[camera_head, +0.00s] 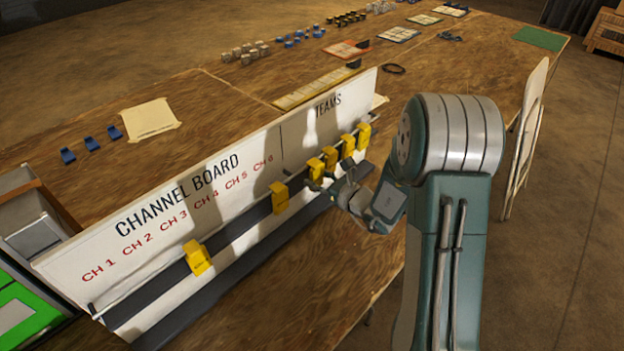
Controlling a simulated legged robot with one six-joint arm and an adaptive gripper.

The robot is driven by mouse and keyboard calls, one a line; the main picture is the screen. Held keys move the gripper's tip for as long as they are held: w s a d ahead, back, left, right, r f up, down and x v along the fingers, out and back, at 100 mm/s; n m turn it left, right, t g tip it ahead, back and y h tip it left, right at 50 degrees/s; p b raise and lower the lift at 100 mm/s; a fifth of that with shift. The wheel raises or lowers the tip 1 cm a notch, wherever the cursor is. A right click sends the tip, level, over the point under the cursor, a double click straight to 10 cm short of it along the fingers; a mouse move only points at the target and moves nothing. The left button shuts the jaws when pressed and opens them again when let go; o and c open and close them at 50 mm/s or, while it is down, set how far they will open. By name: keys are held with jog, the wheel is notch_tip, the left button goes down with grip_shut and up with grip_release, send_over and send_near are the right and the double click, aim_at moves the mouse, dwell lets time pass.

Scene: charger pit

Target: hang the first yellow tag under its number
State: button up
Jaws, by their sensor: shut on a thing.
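The white channel board (225,172) stands on the table with red numbers CH 1 to CH 6 and a TEAMS section at its right. One yellow tag (197,258) hangs on the dark rail roughly below CH 3. Another yellow tag (279,197) hangs roughly below CH 6. Several more yellow tags (348,146) are in a row below TEAMS. My gripper (322,187) is in front of the board's right part, at the left end of that row. It is shut on the yellow tag (315,169) there; its grip is small and partly hidden.
Blue clips (91,143) and a paper sheet (150,118) lie behind the board. A green-topped item (22,310) and a grey bin (33,235) are at the left. A folding chair (527,130) stands right of the table. Bare wood (340,285) lies in front.

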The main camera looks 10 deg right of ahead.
jog(key=v, duration=0.8)
jog(key=shift+f, duration=0.45)
jog(key=shift+s+d, duration=0.1)
